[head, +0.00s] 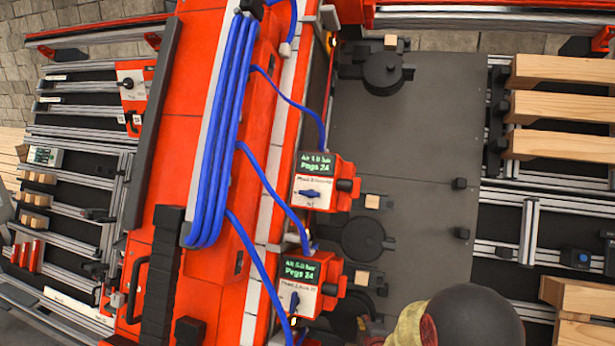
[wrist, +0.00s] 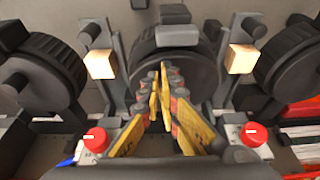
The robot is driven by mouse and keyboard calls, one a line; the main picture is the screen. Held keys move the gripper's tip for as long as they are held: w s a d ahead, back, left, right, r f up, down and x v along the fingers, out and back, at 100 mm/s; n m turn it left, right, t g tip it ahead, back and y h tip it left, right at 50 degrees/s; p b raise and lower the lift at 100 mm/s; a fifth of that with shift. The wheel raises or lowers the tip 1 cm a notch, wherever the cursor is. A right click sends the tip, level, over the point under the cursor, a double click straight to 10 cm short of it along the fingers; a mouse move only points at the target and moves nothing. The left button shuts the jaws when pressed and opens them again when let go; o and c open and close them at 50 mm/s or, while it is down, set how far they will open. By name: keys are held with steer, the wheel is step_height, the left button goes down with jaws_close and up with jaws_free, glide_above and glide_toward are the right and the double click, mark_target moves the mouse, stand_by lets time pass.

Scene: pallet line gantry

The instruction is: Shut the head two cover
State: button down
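Two red-and-white head boxes hang on the red beam: an upper box (head: 319,186) with its blue handle lying level, and a lower box (head: 299,290) with its handle upright. Both displays read 5.0 bar and Pegs 24; the smaller labels are too blurred to read surely. Round black covers sit beside them, one by the upper box (head: 362,238). In the wrist view, a large round black cover (wrist: 178,62) is straight ahead of my gripper (wrist: 160,76). Its yellow-padded fingers converge with tips together, empty. Contact with the cover cannot be told.
Wooden blocks (wrist: 100,64) and (wrist: 241,59) flank the cover ahead, with red knobs (wrist: 95,139) nearer. Another round black part (wrist: 40,72) stands left. Blue hoses (head: 222,130) run along the beam. Timber (head: 560,105) lies right; the grey plate (head: 400,140) has clear room.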

steer(key=s+a+r+p, duration=0.1)
steer(key=s+r, duration=0.2)
steer(key=s, duration=0.3)
steer(key=shift+s+a+r+p, duration=0.15)
steer(key=shift+a+r+p, duration=0.15)
steer(key=shift+a, duration=0.1)
stand_by(0.7)
stand_by(0.4)
